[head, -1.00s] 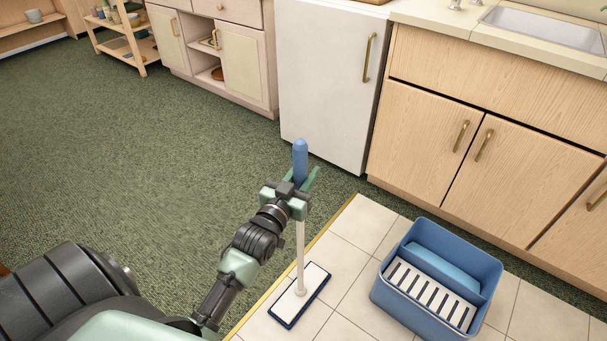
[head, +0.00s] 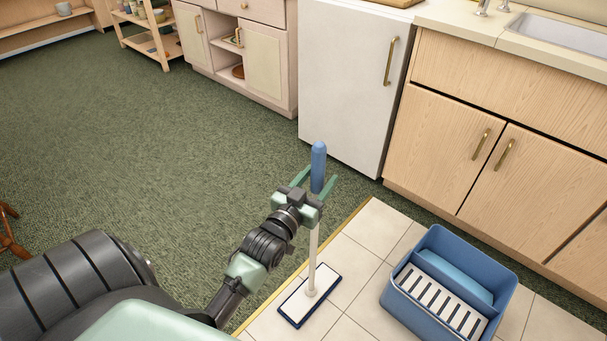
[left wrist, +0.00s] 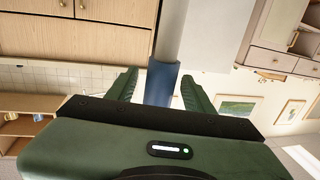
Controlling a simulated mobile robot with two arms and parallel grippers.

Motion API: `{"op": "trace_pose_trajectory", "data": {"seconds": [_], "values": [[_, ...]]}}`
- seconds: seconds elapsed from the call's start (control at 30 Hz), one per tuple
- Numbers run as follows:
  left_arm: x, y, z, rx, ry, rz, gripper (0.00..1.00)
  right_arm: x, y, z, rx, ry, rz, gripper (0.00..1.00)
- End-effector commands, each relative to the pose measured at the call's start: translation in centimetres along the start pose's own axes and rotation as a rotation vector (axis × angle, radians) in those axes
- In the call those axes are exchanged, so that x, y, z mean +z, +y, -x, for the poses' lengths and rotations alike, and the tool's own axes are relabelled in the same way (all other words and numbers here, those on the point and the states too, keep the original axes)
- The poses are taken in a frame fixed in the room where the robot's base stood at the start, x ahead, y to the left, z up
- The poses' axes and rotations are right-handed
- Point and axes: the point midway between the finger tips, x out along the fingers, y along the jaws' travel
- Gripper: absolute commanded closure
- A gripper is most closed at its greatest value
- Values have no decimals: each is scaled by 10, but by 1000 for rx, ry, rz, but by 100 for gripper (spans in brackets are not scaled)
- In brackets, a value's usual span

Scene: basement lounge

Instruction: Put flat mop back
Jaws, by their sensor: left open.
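The flat mop stands upright on the tiled floor, with a blue grip (head: 318,165), a pale pole (head: 313,245) and a flat white head with a dark blue rim (head: 296,306). My left gripper (head: 316,183) is open, with its green fingers on either side of the blue grip and spread clear of it. In the left wrist view, the blue grip (left wrist: 161,84) lies between the two open fingers (left wrist: 158,90). Whether any part of the gripper touches it cannot be told. My right gripper is not in view.
A blue bucket (head: 400,315) with a slatted white wringer stands on the tiles (head: 375,235) right of the mop. Wooden cabinets (head: 440,150) and a white fridge (head: 345,80) line the back.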

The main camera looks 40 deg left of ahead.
Motion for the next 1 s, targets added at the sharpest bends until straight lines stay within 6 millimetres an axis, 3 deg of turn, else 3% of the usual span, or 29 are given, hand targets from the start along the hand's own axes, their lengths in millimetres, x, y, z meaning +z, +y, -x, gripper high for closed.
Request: {"op": "trace_pose_trajectory", "data": {"seconds": [0.3,0.6,0.67,0.8,0.87,1.0], "values": [[0,0,70,0,-4,0,48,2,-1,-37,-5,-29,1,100],[6,3,98,5,-30,0,48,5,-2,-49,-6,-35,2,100],[19,10,99,16,-92,-2,48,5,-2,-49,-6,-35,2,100],[80,40,110,69,-376,-22,48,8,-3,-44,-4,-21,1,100],[111,55,125,100,-534,-41,48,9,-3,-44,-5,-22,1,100],[167,80,175,165,-880,-109,48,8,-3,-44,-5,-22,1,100]]}}
